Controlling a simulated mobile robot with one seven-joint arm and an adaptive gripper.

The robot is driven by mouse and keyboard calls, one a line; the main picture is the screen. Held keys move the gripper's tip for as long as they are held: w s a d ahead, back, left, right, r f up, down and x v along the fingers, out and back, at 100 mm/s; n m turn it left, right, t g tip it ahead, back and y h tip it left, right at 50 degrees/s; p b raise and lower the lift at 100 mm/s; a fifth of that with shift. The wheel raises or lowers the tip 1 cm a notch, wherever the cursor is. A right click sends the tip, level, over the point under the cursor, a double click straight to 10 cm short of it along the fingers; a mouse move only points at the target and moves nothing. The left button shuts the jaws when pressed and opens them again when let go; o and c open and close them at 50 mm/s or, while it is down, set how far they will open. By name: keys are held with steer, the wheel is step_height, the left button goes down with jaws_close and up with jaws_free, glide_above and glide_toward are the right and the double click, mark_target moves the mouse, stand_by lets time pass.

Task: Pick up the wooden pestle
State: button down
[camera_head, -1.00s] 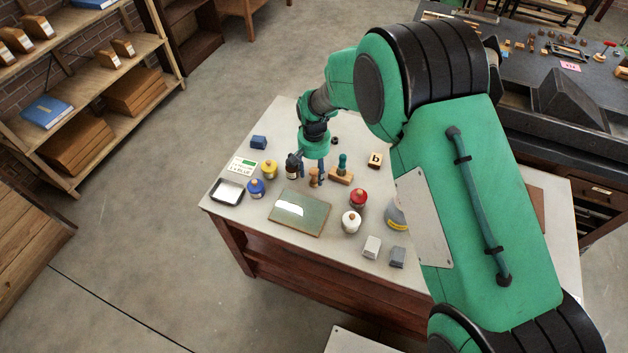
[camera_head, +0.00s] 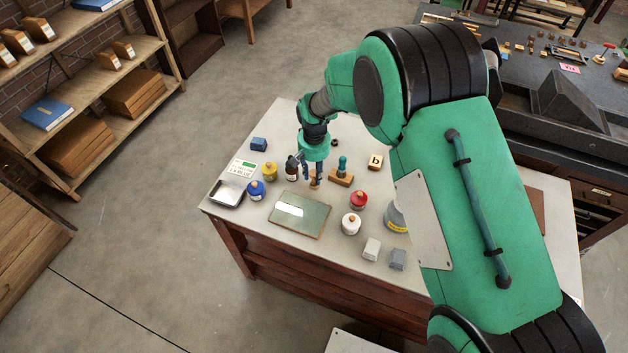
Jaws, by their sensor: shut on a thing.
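The wooden pestle (camera_head: 315,182) is a small brown piece standing on the pale table (camera_head: 235,215), just behind the glass slab. My gripper (camera_head: 313,177) points down over it, with its fingers around the pestle's upper part, shut on it. The fingers hide part of the pestle. I cannot tell whether its base is clear of the table top.
A dark bottle (camera_head: 292,172) stands close left of my gripper, and a teal-handled wooden tool (camera_head: 341,175) close right. The glass slab (camera_head: 299,214) lies in front. Yellow (camera_head: 270,171), blue (camera_head: 256,189), red (camera_head: 358,200) and white (camera_head: 351,224) jars stand around.

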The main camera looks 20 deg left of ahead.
steer(key=shift+r, duration=0.75)
step_height(320, 180, up, 2)
steer(key=shift+r+p, duration=0.2)
steer(key=shift+p, duration=0.25)
steer(key=s+d+r+p, duration=0.1)
steer(key=s+d, duration=0.8)
steer(key=s, duration=0.3)
steer(key=shift+s+d, duration=0.35)
steer(key=shift+d, duration=0.05)
steer(key=shift+r, duration=0.1)
